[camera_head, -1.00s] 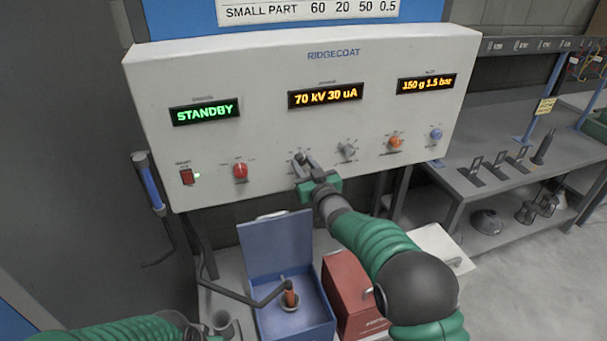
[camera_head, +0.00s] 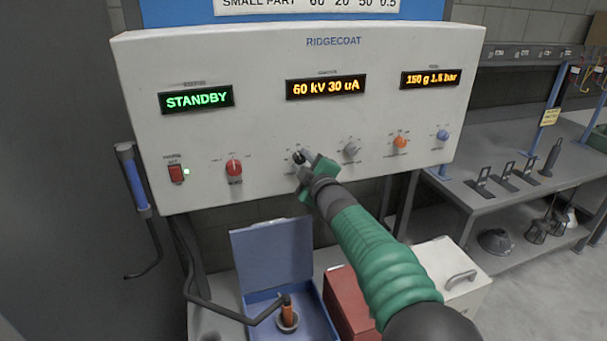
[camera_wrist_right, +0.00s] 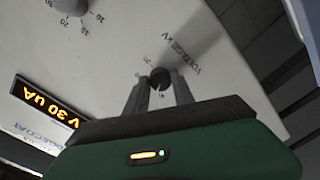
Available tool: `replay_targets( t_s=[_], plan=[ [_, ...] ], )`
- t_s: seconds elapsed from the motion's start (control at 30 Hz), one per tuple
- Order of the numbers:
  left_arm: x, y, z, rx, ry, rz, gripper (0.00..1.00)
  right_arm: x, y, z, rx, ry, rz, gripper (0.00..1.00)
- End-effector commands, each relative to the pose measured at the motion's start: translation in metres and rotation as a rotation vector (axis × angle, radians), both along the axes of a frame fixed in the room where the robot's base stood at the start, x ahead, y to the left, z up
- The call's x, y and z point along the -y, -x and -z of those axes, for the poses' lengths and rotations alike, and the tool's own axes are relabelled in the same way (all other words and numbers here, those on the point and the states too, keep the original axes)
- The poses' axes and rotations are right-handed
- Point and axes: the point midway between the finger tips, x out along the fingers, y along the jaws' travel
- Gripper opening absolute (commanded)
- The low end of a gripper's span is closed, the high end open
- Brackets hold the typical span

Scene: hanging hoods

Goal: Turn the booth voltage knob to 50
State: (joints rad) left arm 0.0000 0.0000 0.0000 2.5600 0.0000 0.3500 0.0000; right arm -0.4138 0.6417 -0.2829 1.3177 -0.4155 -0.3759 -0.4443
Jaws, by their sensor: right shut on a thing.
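The voltage knob (camera_wrist_right: 160,79) is small and black, with "VOLTAGE kV" printed beside it in the right wrist view. In the head view the same knob (camera_head: 299,157) sits on the white RIDGECOAT panel (camera_head: 260,120). My right gripper (camera_head: 305,160) is at the panel with its two fingers on either side of the knob, shut on it. The middle display (camera_head: 326,86) reads 60 kV 30 uA. My left gripper is not in view.
A grey knob (camera_head: 351,148), an orange knob (camera_head: 400,142), a blue knob (camera_head: 442,135) and a red knob (camera_head: 234,168) are on the same panel. The left display (camera_head: 196,99) reads STANDBY. A blue box (camera_head: 275,250) stands open below.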

Motion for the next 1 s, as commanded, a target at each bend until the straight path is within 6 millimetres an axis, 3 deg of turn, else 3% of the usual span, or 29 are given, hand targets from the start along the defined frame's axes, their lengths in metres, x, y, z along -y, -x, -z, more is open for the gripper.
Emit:
replay_targets(
  t_s=[0.1, 0.4, 1.0],
  plan=[
    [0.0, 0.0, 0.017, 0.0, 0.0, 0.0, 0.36, -0.004, 0.001, 0.006, 0.033, 0.101, -0.007, 0.0],
    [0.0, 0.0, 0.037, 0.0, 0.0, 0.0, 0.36, -0.005, 0.001, 0.007, 0.098, 0.312, -0.008, 0.0],
    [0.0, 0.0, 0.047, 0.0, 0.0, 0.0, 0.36, -0.006, 0.001, 0.008, 0.134, 0.448, -0.009, 0.0]
  ],
)
